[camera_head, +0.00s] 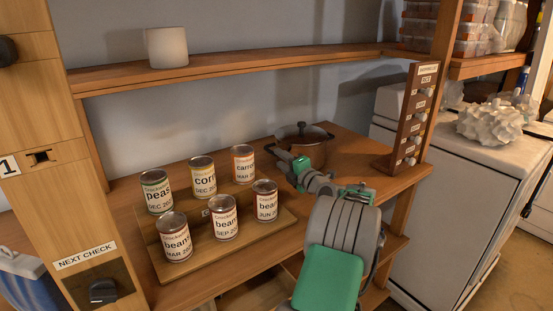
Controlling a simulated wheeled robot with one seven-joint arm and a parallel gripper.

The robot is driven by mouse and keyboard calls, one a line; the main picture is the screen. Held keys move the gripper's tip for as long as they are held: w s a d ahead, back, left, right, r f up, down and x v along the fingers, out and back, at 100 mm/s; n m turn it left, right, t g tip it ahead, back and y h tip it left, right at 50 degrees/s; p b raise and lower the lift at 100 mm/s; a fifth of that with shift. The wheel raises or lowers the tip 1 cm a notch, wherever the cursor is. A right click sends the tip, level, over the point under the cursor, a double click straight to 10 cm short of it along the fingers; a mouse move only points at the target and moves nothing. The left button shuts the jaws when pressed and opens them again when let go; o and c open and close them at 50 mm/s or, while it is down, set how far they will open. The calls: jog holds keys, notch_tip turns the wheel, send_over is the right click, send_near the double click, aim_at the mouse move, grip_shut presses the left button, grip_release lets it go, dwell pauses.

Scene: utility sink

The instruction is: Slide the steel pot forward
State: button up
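The steel pot (313,153) stands on the wooden counter towards the back right. It looks dark brownish, with a lid and a knob on top. My arm reaches in from the lower right, and my gripper (277,150) is at the pot's left front side. The arm's wrist hides the lower front of the pot. The gripper's fingers are small and partly hidden, so I cannot tell whether they touch the pot or are open.
Several labelled cans (223,217) stand on a wooden tray (203,257) left of the arm. A label rack (408,124) stands right of the pot. A shelf (240,66) with a white cup (166,47) runs above. A white appliance (463,150) is at right.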

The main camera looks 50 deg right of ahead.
aim_at(265, 148)
jog(key=p+x, duration=0.2)
jog(key=x, duration=0.5)
jog(key=shift+w, duration=0.35)
grip_shut()
jog(key=shift+d, duration=0.1)
dwell(1.2)
